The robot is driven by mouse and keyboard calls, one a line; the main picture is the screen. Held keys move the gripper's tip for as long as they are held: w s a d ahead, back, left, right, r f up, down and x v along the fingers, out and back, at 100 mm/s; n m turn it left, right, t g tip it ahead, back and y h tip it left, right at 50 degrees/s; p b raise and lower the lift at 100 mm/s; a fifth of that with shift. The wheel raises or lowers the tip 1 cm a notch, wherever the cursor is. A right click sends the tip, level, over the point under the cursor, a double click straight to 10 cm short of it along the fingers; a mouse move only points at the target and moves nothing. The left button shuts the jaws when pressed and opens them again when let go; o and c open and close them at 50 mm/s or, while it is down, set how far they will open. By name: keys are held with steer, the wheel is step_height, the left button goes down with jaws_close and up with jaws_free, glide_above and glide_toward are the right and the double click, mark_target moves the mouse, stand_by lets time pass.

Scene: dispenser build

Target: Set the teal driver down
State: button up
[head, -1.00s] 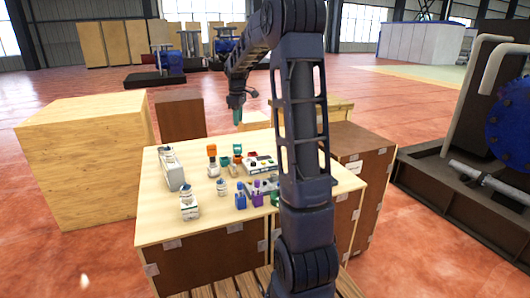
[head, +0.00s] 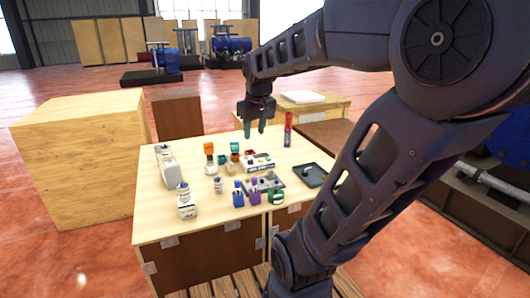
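My gripper (head: 255,130) hangs over the back part of the light wooden table (head: 155,225), pointing down. Its two teal-coloured fingers look spread apart, and I see nothing clearly between them. I cannot pick out the teal driver for certain. A small teal-topped piece (head: 235,147) stands on the table below and left of my gripper, beside an orange-topped piece (head: 209,149); it is too small to tell whether it is the driver.
A red upright item (head: 288,124) stands right of my gripper. A dark tray (head: 311,175) lies at the right. White bottles (head: 186,202), a purple item (head: 255,192) and a grey block with buttons (head: 263,183) stand nearer. The table's left front is bare.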

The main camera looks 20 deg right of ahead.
steer(key=s+f+m+t, duration=0.1)
steer(key=s+f+m, duration=0.1)
steer(key=s, duration=0.7)
steer(key=shift+f+m, duration=0.4)
steer(key=shift+f, duration=0.5)
steer(key=shift+s+a, duration=0.1)
